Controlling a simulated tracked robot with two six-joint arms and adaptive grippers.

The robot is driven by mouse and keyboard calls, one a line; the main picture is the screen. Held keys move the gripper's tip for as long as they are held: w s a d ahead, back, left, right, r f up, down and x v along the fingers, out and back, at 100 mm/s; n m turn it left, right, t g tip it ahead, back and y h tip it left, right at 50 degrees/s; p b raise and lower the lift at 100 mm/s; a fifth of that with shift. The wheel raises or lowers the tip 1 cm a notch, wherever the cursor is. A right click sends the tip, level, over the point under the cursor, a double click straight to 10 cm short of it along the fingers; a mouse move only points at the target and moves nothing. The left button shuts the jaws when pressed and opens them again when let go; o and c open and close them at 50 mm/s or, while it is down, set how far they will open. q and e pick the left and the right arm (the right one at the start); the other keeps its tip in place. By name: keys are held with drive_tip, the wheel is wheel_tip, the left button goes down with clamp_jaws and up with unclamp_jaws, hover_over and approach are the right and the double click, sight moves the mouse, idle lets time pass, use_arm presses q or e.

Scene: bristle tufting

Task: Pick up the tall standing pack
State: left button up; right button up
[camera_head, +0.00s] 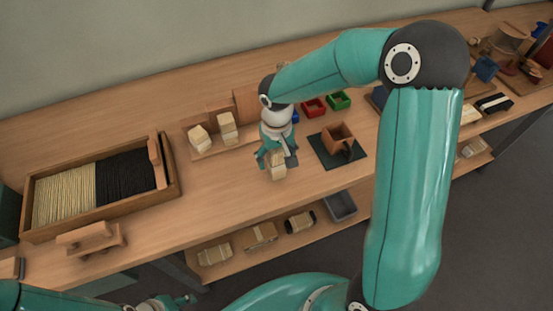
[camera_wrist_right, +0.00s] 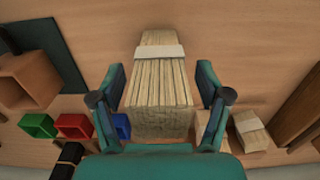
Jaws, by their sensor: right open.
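The tall standing pack (camera_head: 278,168) is a pale bundle of bristles on the bench, directly under my right gripper (camera_head: 274,157). In the right wrist view the pack (camera_wrist_right: 158,88) shows its strands and a white band around it. It lies between the two open fingers of the right gripper (camera_wrist_right: 160,75), with a gap visible on each side, so it is not gripped. My left gripper (camera_head: 178,302) is at the bottom edge of the head view, low and far from the pack; its jaws are too small to judge.
Two other pale packs (camera_head: 199,138) (camera_head: 227,128) stand on a wooden rack to the left. A bristle tray (camera_head: 172,170) is farther left. A brown box (camera_head: 337,137) on a dark mat (camera_head: 322,154) and red (camera_head: 314,107) and green (camera_head: 338,99) bins are to the right.

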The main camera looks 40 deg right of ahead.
drive_tip(key=shift+f, duration=0.2)
drive_tip(key=c, duration=1.3)
drive_tip(key=shift+r, duration=0.15)
